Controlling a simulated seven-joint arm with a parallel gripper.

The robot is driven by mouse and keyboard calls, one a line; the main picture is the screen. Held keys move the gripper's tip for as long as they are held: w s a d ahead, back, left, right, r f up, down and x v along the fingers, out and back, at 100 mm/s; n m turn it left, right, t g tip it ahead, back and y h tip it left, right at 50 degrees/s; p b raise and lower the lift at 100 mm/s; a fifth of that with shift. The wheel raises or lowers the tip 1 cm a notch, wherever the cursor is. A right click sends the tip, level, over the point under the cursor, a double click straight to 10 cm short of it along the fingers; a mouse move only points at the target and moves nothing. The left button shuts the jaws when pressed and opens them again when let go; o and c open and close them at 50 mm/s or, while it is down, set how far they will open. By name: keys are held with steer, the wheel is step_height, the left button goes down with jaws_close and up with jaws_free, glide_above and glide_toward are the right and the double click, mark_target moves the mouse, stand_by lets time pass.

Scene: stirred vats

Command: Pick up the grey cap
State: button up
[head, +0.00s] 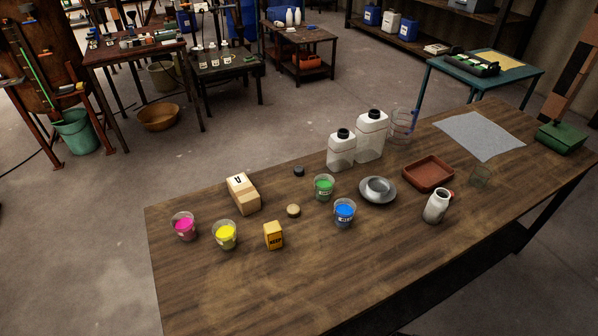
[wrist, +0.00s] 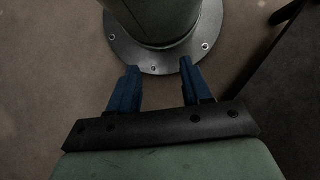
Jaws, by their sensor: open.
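A small dark grey cap (head: 299,171) lies on the wooden table in the head view, left of the white bottles and behind the green cup. A tan round cap (head: 293,210) lies nearer the front, between the boxes and the cups. My gripper (wrist: 159,67) shows only in the wrist view. Its two blue fingers are apart with nothing between them, and it points down at a round metal flange over the floor, away from the table top. The grey cap is not in the wrist view.
Cups of green (head: 324,188), blue (head: 344,213), yellow (head: 226,235) and pink (head: 184,227) stand on the table (head: 230,300). A white bottle (head: 341,152) stands right of the grey cap; a cream-topped box (head: 243,194) lies to its left. The front left table area is clear.

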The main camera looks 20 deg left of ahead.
steer(key=o, duration=0.4)
steer(key=shift+c, duration=0.2)
